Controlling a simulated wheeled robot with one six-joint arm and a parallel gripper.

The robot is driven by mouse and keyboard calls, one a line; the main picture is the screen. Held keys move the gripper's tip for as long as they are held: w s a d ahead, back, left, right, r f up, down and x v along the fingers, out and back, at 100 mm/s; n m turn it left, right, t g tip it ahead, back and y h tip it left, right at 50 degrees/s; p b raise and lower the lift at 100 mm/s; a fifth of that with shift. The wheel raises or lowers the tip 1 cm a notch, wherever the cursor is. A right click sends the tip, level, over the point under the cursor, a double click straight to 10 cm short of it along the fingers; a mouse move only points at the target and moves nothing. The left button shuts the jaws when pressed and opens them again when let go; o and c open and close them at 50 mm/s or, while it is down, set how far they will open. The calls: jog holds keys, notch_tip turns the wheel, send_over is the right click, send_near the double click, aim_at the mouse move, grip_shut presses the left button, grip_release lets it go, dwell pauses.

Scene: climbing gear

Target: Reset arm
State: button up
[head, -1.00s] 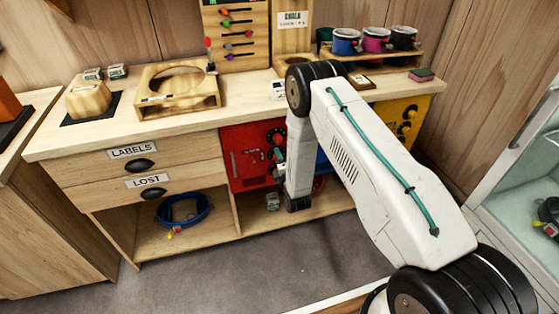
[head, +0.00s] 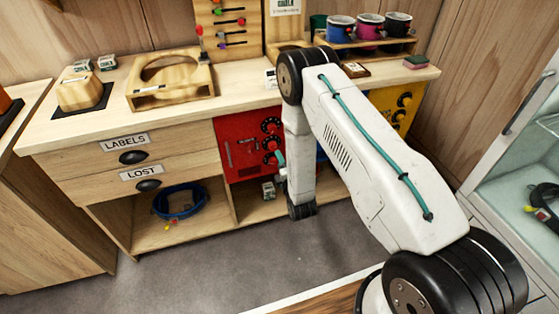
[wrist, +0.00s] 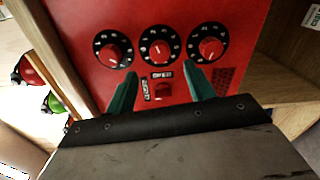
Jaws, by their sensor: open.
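My arm shows in the head view, folded down in front of the wooden counter. My gripper (wrist: 162,90) shows in the wrist view as two teal fingers, spread apart with nothing between them. It faces a red panel (wrist: 178,15) with three black numbered dials, and a small red switch shows between the fingers. I cannot tell how far the fingertips are from the panel. In the head view the red panel (head: 237,130) is under the counter, and the gripper there is mostly hidden by my arm.
The counter (head: 110,109) holds a wooden stand (head: 175,101), a wooden block (head: 81,95) and a rack with several mugs (head: 370,26). A glass case (head: 515,160) stands at right. Grey floor (head: 225,265) is clear in front.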

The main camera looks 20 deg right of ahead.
dwell(0.3)
jog(key=s+f+m+g, duration=0.35)
jog(key=f+g, duration=0.25)
jog(key=f, duration=0.3)
jog(key=s+r+m+g, duration=0.2)
jog(key=s+m+g, duration=0.1)
jog(key=m+g, duration=0.2)
jog(key=s+d+r+m+g, duration=0.1)
jog(key=s+r+m+g, duration=0.1)
jog(key=s+r, duration=0.9)
jog(key=s+d+r+m+g, duration=0.1)
jog(key=s+r+m, duration=0.4)
jog(key=s+r, duration=0.7)
jog(key=s+d+r+m+g, duration=0.1)
jog(key=s+r+m, duration=0.3)
jog(key=s+r, duration=0.7)
jog(key=shift+s+r+g, duration=0.35)
jog(key=shift+r+g, duration=0.45)
jog(key=shift+r, duration=6.85)
